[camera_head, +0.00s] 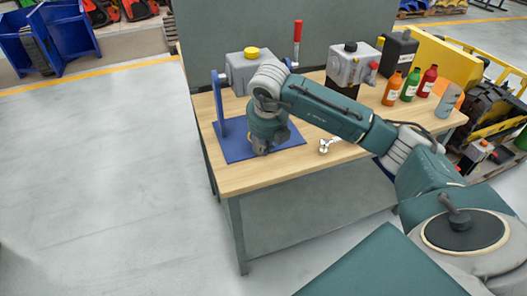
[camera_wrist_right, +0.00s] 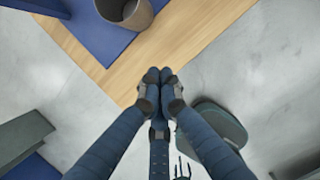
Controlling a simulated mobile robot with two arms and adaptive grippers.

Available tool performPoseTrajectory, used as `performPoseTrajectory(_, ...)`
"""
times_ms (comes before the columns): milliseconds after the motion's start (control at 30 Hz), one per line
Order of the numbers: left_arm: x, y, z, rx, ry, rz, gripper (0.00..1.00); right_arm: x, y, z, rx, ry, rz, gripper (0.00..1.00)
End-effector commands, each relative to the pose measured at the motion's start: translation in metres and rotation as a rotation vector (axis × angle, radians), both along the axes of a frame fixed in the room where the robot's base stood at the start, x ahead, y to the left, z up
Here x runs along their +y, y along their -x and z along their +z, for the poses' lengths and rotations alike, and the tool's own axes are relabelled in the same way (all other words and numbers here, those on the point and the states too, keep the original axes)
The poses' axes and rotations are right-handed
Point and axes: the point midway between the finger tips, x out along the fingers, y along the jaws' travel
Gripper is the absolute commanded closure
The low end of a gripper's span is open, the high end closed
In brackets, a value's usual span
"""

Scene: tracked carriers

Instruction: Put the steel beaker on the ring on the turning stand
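My right arm reaches over the table in the head view, and its gripper end (camera_head: 260,147) is above the blue base plate (camera_head: 233,147). In the right wrist view the right gripper's fingertips (camera_wrist_right: 159,76) touch each other, with nothing seen between them. A grey, open-topped beaker (camera_wrist_right: 142,17) is at the top of that view, ahead of and apart from the fingertips. It overlaps the blue plate and the wood; what it stands on cannot be told. In the head view my arm hides the beaker. The ring cannot be made out. My left gripper is not in view.
On the wooden table (camera_head: 345,153) are a blue post, a grey box with a yellow cap (camera_head: 251,53), a red handle (camera_head: 297,31), a second grey box, several bottles and a small silver item (camera_head: 328,144) near the front edge. A grey panel stands behind. Open floor lies left.

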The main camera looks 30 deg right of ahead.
Motion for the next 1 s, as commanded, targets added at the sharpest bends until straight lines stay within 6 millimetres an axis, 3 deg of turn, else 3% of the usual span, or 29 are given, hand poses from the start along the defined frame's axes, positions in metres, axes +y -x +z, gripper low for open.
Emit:
performPoseTrajectory(400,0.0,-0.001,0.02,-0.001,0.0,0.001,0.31,-0.011,-0.021,-0.083,0.005,-0.003,0.002,1.0)
performPoseTrajectory(633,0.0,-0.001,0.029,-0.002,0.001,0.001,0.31,-0.026,-0.049,-0.079,0.001,-0.003,0.003,1.0)
performPoseTrajectory(1000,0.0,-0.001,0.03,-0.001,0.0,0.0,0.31,-0.03,-0.056,-0.081,0.001,-0.004,0.005,1.0)
